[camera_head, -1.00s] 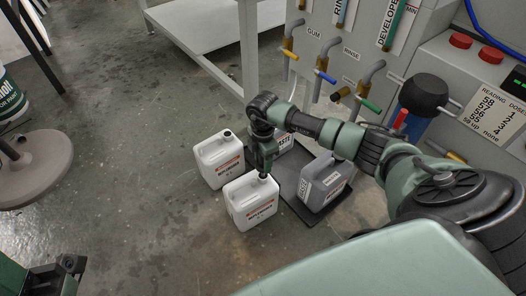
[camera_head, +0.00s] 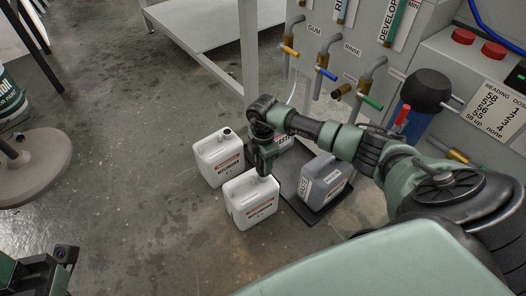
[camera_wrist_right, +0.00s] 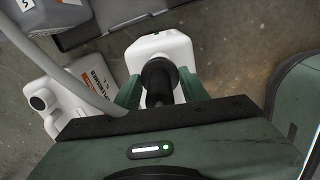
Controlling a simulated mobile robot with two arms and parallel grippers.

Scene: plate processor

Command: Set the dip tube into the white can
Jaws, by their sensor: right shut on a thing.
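The front white can (camera_head: 249,205) stands upright on the floor. My right gripper (camera_head: 264,172) points down over its top, near its neck. In the right wrist view, my right gripper (camera_wrist_right: 158,92) is shut on the black head of the dip tube (camera_wrist_right: 158,76), just over the white can (camera_wrist_right: 172,47). The head hides the can's mouth, so I cannot tell how deep the tube sits. A grey hose (camera_wrist_right: 72,68) curves beside the gripper. Part of my left gripper (camera_head: 67,257) shows at the lower left; its fingers are unclear.
A second white can (camera_head: 217,158) with a dark cap stands close behind-left. The processor (camera_head: 345,40) with taps is behind.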

